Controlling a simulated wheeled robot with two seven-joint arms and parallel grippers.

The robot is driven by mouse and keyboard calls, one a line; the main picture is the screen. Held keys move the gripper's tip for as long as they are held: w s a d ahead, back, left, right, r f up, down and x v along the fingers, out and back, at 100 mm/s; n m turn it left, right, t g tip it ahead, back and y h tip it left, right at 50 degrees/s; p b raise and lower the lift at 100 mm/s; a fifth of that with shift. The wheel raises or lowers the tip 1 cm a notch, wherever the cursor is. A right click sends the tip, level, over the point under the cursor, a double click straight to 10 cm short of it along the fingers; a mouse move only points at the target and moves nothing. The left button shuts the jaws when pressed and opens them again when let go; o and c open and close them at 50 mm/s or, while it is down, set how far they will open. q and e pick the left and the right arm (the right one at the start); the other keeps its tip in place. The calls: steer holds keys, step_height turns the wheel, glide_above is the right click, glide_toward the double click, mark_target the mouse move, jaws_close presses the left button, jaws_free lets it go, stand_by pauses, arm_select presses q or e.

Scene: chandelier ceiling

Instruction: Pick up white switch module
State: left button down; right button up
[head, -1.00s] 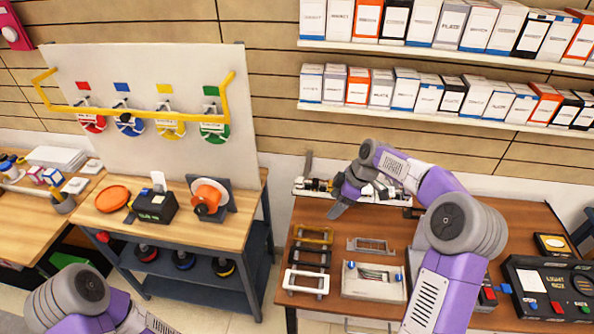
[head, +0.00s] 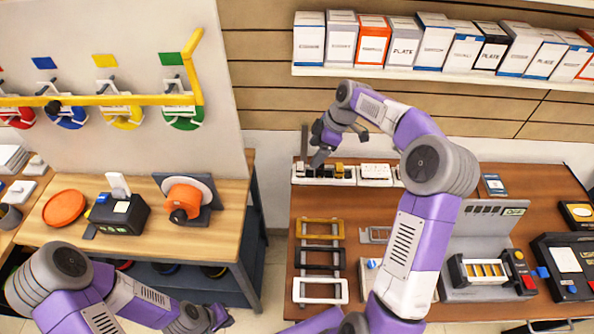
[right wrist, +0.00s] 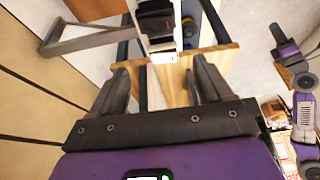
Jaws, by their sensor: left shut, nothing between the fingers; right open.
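A white tray (head: 343,182) holds small switch modules at the back left of the brown table. A small white module (head: 300,168) seems to stand at its left end, beside dark and yellow ones; details are too small to be sure. My right gripper (head: 338,148) is open above the tray, partly hiding it. In the right wrist view its fingers (right wrist: 162,85) are apart and empty, with a white block (right wrist: 163,48) and a black block (right wrist: 156,18) ahead of the gap. My left gripper (head: 217,318) is shut and empty, low in front of the wooden bench.
Yellow, black and white frames (head: 320,290) lie on the brown table (head: 470,210) in front of the tray. A grey device (head: 485,270) and a black panel (head: 565,265) stand to the right. An upright grey bar rises behind the tray. Boxes fill the shelf above.

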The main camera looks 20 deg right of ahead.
mark_target(303, 166)
steer(key=x, duration=0.2)
steer(key=shift+a+f, duration=0.2)
steer(key=shift+f, duration=0.05)
steer(key=x, duration=0.5)
steer(key=shift+a+r, duration=0.1)
steer(key=shift+a, duration=0.2)
steer(key=shift+c, duration=0.3)
steer(key=c, duration=1.1)
steer(key=shift+r, duration=0.1)
step_height(303, 166, up, 10)
steer(key=shift+f+p, duration=0.1)
steer(key=shift+p, duration=0.2)
